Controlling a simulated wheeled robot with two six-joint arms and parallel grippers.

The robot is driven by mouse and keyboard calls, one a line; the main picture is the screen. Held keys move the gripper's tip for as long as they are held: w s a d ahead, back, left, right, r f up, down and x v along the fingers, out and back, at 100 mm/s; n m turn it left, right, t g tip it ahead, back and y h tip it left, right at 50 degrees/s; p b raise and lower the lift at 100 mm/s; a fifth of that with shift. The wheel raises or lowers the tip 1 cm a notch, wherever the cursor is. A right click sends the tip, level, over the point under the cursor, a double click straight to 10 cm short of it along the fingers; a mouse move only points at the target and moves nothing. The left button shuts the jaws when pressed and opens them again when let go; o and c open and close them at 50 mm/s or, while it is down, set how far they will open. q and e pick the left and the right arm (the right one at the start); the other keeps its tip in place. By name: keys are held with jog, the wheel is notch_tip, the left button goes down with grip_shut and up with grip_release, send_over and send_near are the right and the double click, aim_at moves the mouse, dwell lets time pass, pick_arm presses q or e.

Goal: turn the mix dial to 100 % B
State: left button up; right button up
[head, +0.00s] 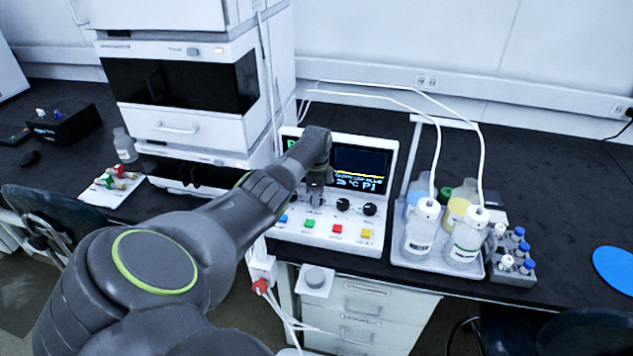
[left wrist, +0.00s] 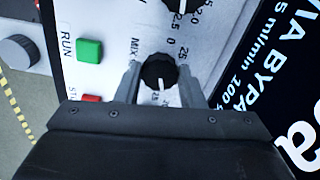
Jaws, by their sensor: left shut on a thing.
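The mix dial (left wrist: 159,72) is a black ribbed knob with a white pointer line, on the white panel of the control box (head: 318,236). The word MIX and scale numbers, including 0 and 25, are printed around it. Its pointer lies toward the lower side in the left wrist view; the scale mark it meets is too small to read surely. My left gripper (left wrist: 160,86) has a finger on each side of the dial and is shut on it. In the head view my left gripper (head: 316,190) reaches down to the panel and partly hides the dial. My right gripper is not in view.
Another black dial (left wrist: 181,8) sits close by. A green RUN button (left wrist: 89,50) and red button (left wrist: 92,98) are beside the mix dial. The lit screen (head: 362,168) stands behind. A bottle tray (head: 408,262) with tubing is on the right. Tall white modules (head: 190,110) stand on the left.

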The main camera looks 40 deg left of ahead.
pick_arm(q)
jog(key=shift+w+r+m, duration=0.1)
jog(key=shift+m, duration=0.9)
jog(key=o, duration=1)
jog(key=shift+r, duration=0.6)
notch_tip(320, 180, up, 16)
jog(key=shift+r+b, duration=0.1)
jog(key=shift+b, duration=0.3)
